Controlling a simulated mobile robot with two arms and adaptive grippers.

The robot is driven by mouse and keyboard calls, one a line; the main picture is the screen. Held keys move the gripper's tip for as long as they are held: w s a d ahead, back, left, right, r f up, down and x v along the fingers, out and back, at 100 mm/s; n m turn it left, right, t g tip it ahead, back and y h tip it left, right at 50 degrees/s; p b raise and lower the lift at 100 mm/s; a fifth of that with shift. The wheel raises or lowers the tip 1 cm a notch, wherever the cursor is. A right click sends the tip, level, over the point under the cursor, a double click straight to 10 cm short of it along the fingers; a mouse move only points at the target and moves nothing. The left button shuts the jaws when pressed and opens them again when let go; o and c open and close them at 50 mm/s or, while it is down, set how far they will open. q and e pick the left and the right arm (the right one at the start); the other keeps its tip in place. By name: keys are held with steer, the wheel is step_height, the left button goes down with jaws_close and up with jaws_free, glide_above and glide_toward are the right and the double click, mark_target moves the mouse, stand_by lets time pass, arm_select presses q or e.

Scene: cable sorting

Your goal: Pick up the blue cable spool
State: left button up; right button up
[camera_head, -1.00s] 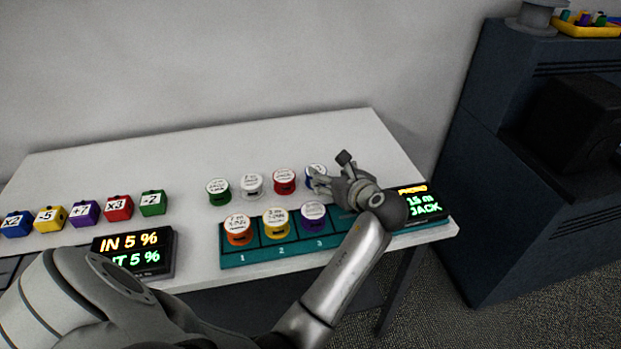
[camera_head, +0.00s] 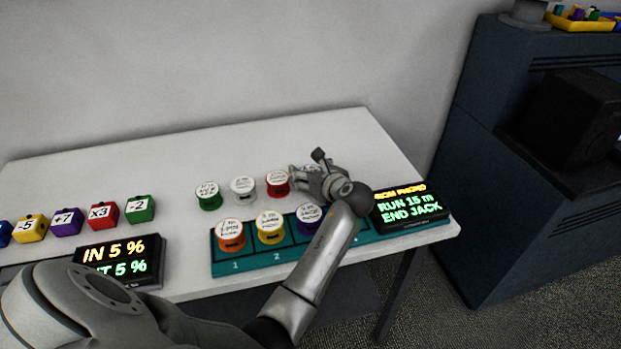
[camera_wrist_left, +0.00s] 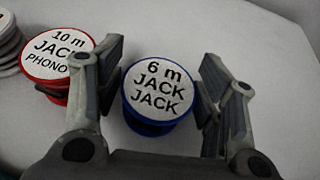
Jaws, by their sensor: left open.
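The blue cable spool (camera_wrist_left: 158,95) has a white top reading "6 m JACK JACK". It stands upright on the white table between the two spread fingers of my left gripper (camera_head: 306,170) in the left wrist view. Gaps show on both sides of it, narrower at the left finger. In the head view my left gripper hides most of this spool. My left gripper is open and holds nothing. My right gripper is not in view.
A red spool (camera_head: 277,185) stands just left, close to the left finger. White (camera_head: 243,191) and green (camera_head: 208,197) spools continue that row. In front, a teal numbered rack (camera_head: 262,262) holds orange, yellow and purple spools. A lit sign (camera_head: 410,207) stands at the right.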

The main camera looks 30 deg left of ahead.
arm_select(q)
steer(key=c, duration=0.9)
steer(key=shift+r, duration=0.1)
